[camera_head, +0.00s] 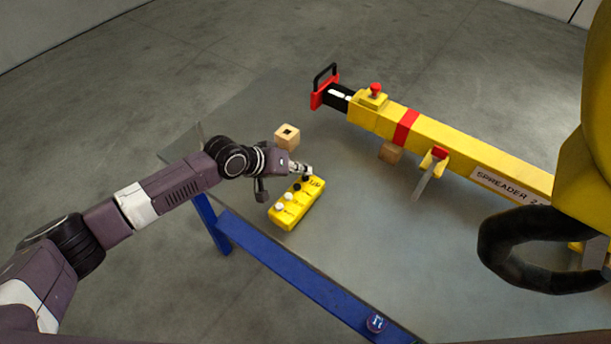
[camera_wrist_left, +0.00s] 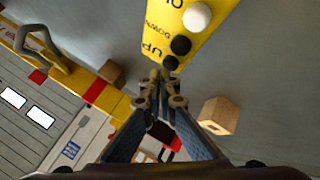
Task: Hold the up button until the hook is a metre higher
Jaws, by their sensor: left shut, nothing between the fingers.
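The yellow pendant (camera_head: 292,208) lies on the grey table with black and white buttons; it also shows in the left wrist view (camera_wrist_left: 160,20). Its end black button (camera_wrist_left: 171,62), beside the UP lettering, is the up button. My left gripper (camera_head: 308,171) is shut and empty, its fingertips (camera_wrist_left: 160,76) right at that button. I cannot tell whether they touch or press it. The black hook (camera_head: 490,252) hangs below a large yellow block (camera_head: 594,150) at the right, partly cut off by the frame. My right gripper is not in view.
A yellow spreader beam (camera_head: 450,145) with a red band rests across wooden blocks on the table. A wooden block with a dark hole (camera_head: 287,137) stands behind my left gripper. The table (camera_head: 380,240) has a blue frame (camera_head: 290,275); its front middle is clear.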

